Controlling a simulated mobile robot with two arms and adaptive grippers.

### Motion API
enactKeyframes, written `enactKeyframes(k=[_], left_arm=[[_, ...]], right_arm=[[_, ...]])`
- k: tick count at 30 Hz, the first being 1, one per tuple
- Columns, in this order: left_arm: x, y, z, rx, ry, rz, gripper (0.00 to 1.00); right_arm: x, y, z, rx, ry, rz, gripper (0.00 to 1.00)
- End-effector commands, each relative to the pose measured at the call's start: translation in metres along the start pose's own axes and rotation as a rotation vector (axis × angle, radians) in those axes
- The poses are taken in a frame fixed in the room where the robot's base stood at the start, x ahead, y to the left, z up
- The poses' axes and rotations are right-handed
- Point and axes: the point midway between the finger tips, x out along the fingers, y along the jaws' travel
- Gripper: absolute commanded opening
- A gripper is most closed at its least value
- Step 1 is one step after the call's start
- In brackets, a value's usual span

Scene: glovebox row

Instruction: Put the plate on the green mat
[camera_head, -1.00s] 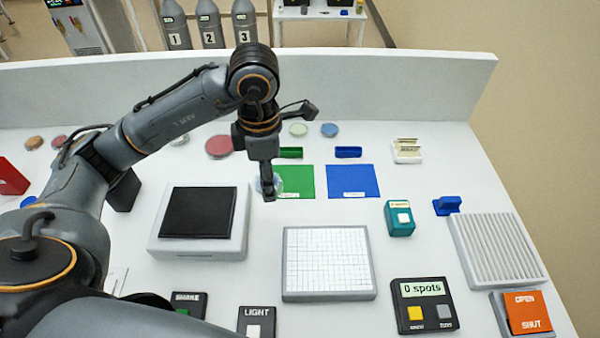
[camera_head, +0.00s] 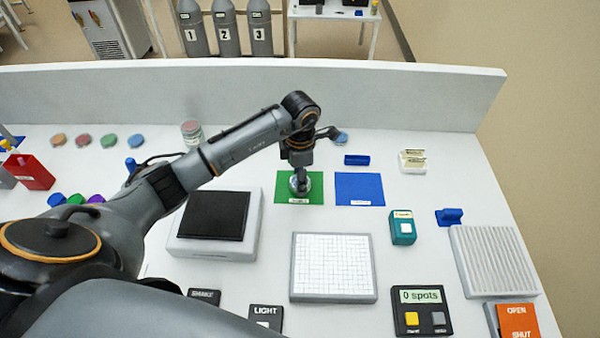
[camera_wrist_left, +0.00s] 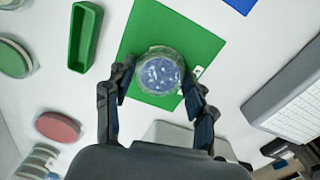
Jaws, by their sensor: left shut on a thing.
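The plate is a round clear dish with bluish contents (camera_wrist_left: 160,74). The mat shows around the plate in the wrist view (camera_wrist_left: 150,25). I cannot tell whether the plate touches the mat. My right gripper is not in view.
A blue mat (camera_head: 360,188) lies right of the green one. A green holder (camera_wrist_left: 85,37) stands close behind the green mat. A black-topped device (camera_head: 215,215) and a white grid pad (camera_head: 333,265) are in front. A teal box (camera_head: 402,227) is to the right.

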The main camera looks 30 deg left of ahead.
Motion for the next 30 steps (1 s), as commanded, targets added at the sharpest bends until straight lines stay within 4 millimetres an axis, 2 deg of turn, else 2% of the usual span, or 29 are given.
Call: enactKeyframes(k=[12,13,15,16,25,28,30], left_arm=[[0.008,0.0,0.0,0.0,-0.001,0.001,0.2],[0.006,0.0,0.0,0.0,-0.001,0.001,0.61],[0.006,0.0,0.0,0.0,-0.001,0.001,0.75],[0.006,0.0,0.0,0.0,-0.001,0.001,0.78],[0.005,0.0,0.0,0.0,-0.001,0.001,0.78],[0.0,0.0,0.0,0.0,-0.002,0.002,0.78],[-0.006,0.002,0.001,0.0,-0.004,0.005,0.78]], right_arm=[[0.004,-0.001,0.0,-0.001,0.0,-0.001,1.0],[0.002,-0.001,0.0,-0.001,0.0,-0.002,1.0],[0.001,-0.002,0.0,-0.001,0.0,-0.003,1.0],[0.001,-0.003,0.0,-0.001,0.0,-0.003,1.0],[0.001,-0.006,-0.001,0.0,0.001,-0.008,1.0],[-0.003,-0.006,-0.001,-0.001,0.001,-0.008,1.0],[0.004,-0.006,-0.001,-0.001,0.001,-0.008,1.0]])
